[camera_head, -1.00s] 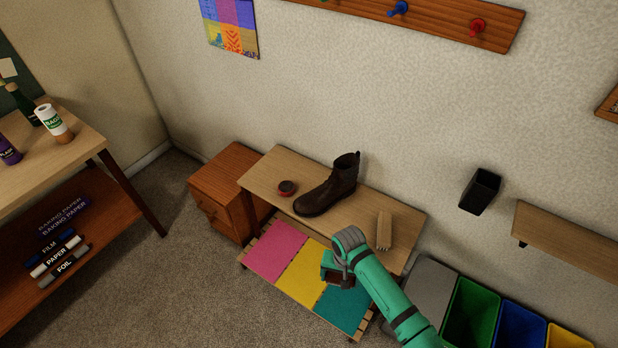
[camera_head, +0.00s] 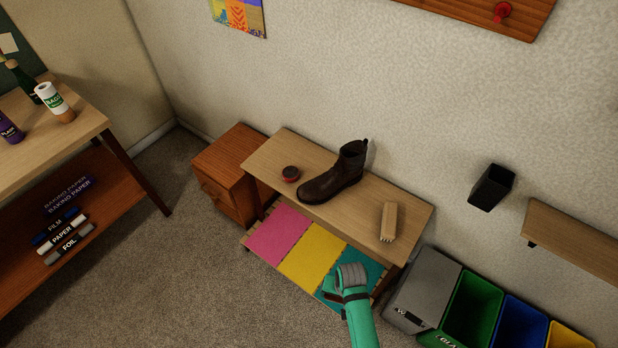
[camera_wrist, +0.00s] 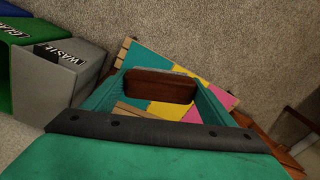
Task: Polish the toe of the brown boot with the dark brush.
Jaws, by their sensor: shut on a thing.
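The brown boot (camera_head: 333,181) stands upright on the wooden bench top, its toe pointing to the lower left. My gripper (camera_head: 341,292) is in front of the bench, below its top, over the teal end of the lower shelf. In the wrist view my gripper (camera_wrist: 160,82) is shut on the dark brush (camera_wrist: 160,86), whose reddish-brown block shows between the two teal fingers. In the head view the brush is mostly hidden by my wrist. The brush is well apart from the boot.
A grey bin (camera_head: 424,288) and a green bin (camera_head: 473,310) stand right of the bench. A drawer cabinet (camera_head: 228,172) stands at its left.

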